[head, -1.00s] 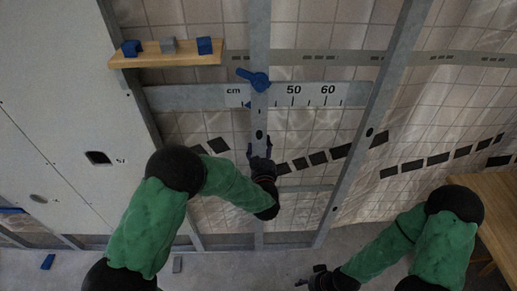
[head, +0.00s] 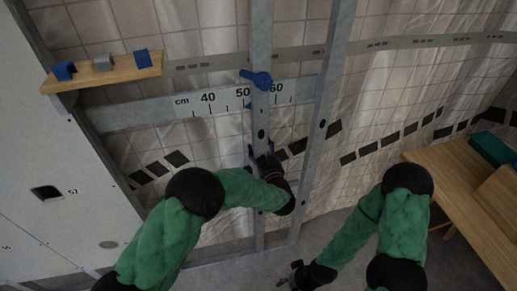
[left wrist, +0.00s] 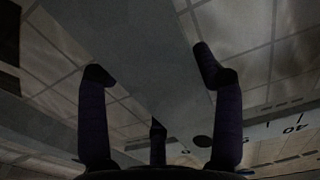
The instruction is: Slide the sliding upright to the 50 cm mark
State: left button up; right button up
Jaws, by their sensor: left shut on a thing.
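The sliding upright (head: 261,118) is a grey metal stud standing between the wall panel and a fixed stud. A blue clamp handle (head: 257,78) sits on it, level with the top of the white cm scale (head: 190,106). A small blue pointer at the upright's left edge is close to the 50 mark; the exact offset is too small to tell. My left gripper (head: 262,153) is shut on the upright below the scale. In the left wrist view, the upright (left wrist: 130,55) runs between the dark fingers (left wrist: 150,75). My right gripper (head: 291,274) is low, empty, fingers apart.
A wooden shelf (head: 120,76) with two blue blocks and a grey one is at upper left. A fixed stud (head: 323,110) stands close right of the upright. A wooden bench (head: 455,190) is at right. Open floor lies between stud and bench.

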pick_arm(q)
jog(key=o, duration=1.7)
jog(key=v, duration=1.2)
